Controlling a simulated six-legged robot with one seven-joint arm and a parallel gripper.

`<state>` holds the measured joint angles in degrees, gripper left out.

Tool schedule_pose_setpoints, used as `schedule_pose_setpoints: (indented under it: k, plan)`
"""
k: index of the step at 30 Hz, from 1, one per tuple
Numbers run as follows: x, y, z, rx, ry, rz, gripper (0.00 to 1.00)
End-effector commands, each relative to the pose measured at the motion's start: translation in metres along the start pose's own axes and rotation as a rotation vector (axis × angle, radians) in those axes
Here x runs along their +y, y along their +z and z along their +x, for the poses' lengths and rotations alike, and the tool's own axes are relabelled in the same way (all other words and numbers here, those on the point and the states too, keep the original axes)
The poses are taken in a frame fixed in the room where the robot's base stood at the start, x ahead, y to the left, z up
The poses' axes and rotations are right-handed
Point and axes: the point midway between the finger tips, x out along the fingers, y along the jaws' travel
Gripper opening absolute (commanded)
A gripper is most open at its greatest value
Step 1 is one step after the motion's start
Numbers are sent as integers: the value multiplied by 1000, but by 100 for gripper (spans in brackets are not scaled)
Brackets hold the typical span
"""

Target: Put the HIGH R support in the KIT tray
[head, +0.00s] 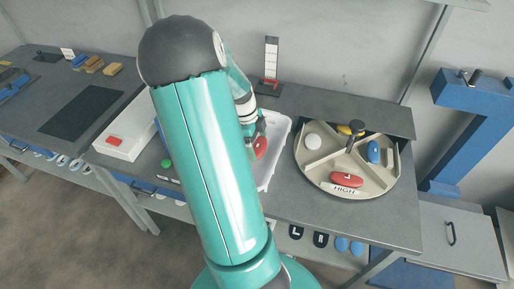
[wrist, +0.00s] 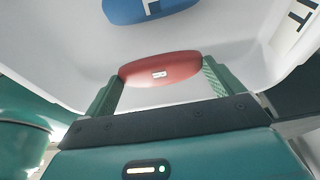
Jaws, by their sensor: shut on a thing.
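My gripper (wrist: 161,85) is shut on a red support (wrist: 160,70), with a green-padded finger at each end of it. The small white mark on the support is unreadable. In the head view the red support (head: 260,147) shows beside my arm, at the white tray (head: 279,152). In the wrist view the support is in front of the tray's white inside (wrist: 215,65); I cannot tell whether it touches the floor. A blue support (wrist: 150,8) with a white letter lies in the tray, partly cut off. My gripper is partly hidden behind my arm in the head view.
A round carousel (head: 312,176) stands right of the tray. Its front compartment, labelled HIGH, holds a red support (head: 347,179) marked L. A white bin (head: 122,150) is at left.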

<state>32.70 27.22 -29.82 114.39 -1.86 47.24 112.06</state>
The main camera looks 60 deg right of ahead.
Motion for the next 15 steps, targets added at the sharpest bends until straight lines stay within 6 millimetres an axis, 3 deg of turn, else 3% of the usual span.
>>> schedule_pose_setpoints:
  k: [8,15]
  plan:
    - [-4,10,32,0,2,-1,71]
    - [-4,11,34,-2,-1,-1,71]
